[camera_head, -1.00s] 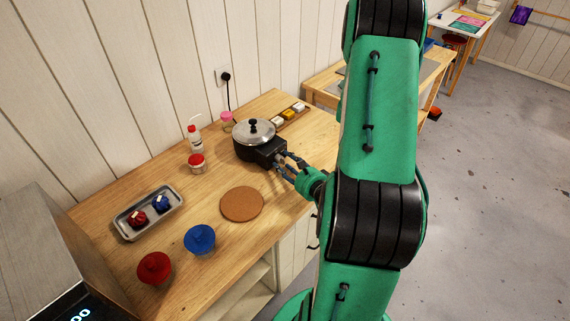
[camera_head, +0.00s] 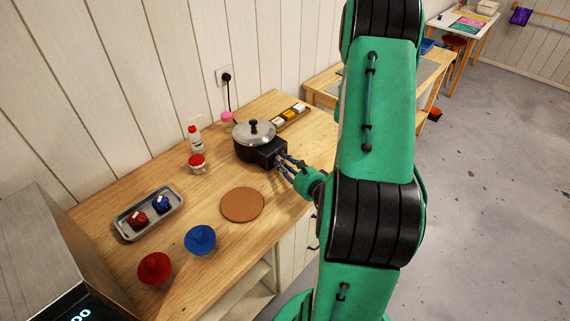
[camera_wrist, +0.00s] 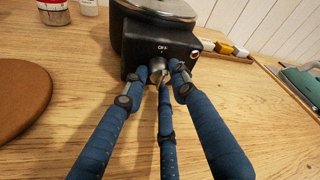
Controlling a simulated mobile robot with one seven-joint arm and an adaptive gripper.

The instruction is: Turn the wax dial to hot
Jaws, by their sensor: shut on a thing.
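The wax pot (camera_head: 254,140) is black with a lidded metal top and stands on the wooden table; its front housing (camera_wrist: 134,45) fills the upper middle of the wrist view. The wax dial (camera_wrist: 156,66) is a small metallic knob on that front face, under an "OFF" mark. My gripper (camera_wrist: 164,76) has blue fingers that close around the dial from both sides, with another finger below. It also shows at the pot's front in the head view (camera_head: 286,160). The fingers partly hide the dial, and I cannot read its pointer or a hot mark.
A cork mat (camera_head: 242,205) lies in front of the pot. A blue pot (camera_head: 200,240), a red pot (camera_head: 155,270) and a metal tray (camera_head: 148,228) stand at the left. A red-capped jar (camera_head: 197,164) and a bottle (camera_head: 195,137) are behind. A cord runs to the wall socket.

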